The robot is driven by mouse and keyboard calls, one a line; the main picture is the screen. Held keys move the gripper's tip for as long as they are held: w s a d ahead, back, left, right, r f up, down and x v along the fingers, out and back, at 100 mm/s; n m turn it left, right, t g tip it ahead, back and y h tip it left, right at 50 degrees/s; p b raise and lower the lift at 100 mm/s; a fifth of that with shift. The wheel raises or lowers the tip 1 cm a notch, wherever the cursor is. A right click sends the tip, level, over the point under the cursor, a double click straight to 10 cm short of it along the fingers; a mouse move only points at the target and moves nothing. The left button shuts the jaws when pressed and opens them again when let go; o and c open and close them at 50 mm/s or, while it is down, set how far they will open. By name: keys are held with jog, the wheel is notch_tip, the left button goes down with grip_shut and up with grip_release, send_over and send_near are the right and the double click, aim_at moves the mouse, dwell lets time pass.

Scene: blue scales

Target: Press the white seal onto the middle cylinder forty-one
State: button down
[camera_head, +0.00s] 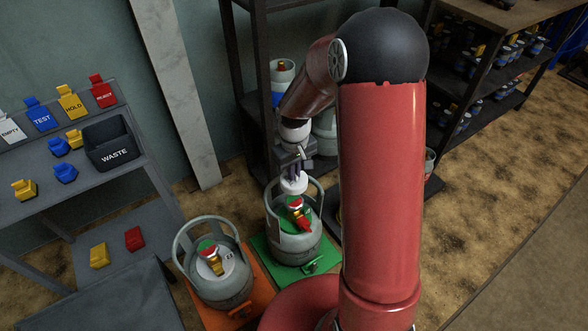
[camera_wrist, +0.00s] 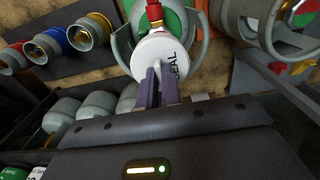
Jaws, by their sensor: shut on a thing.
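My gripper (camera_head: 296,168) is shut on the white seal (camera_head: 293,184), a round white disc. The seal's lettering shows in the wrist view (camera_wrist: 155,56), with both fingers of my gripper (camera_wrist: 160,84) close together at its stem. The grey cylinder (camera_head: 284,251) on the green scale stands upright just below, with a green top, a red and brass valve and a grey collar. The seal is over the rear part of its collar opening; I cannot tell whether it touches. No number forty-one is readable.
A second grey cylinder (camera_head: 222,290) stands on an orange scale (camera_head: 257,291) to the left. A grey shelf (camera_head: 60,190) at left holds coloured tags and a black waste bin (camera_head: 110,143). Dark racks (camera_head: 495,75) stand behind. My red arm hides the area right of the green scale.

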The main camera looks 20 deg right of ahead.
jog(key=b, duration=0.5)
send_over(294, 201)
jog(key=shift+w+f, duration=0.1)
jog(key=shift+f, duration=3.65)
jog(key=shift+f+b, duration=1.45)
jog(key=shift+f, duration=0.25)
jog(key=c, duration=1.5)
grip_release()
jog(key=shift+r, duration=0.15)
notch_tip(294, 201, up, 8)
jog(key=shift+p, duration=0.6)
jog(key=s+r+m+t+p, duration=0.1)
jog(key=s+r, duration=0.3)
jog(key=r, duration=0.3)
jog(key=s+r+t, duration=0.1)
jog(key=s+r, duration=0.3)
jog(key=r, duration=0.2)
jog(key=s+r+m+t, duration=0.1)
jog(key=s+r, duration=0.1)
jog(key=s, duration=0.2)
jog(key=s+r+t, duration=0.1)
jog(key=s+r, duration=0.2)
jog(key=s, duration=0.2)
jog(key=s+r+m+t+p, duration=0.1)
jog(key=s+r, duration=0.1)
jog(key=s, duration=0.3)
jog(key=shift+r+m+t, duration=0.3)
jog(key=shift+r, duration=0.05)
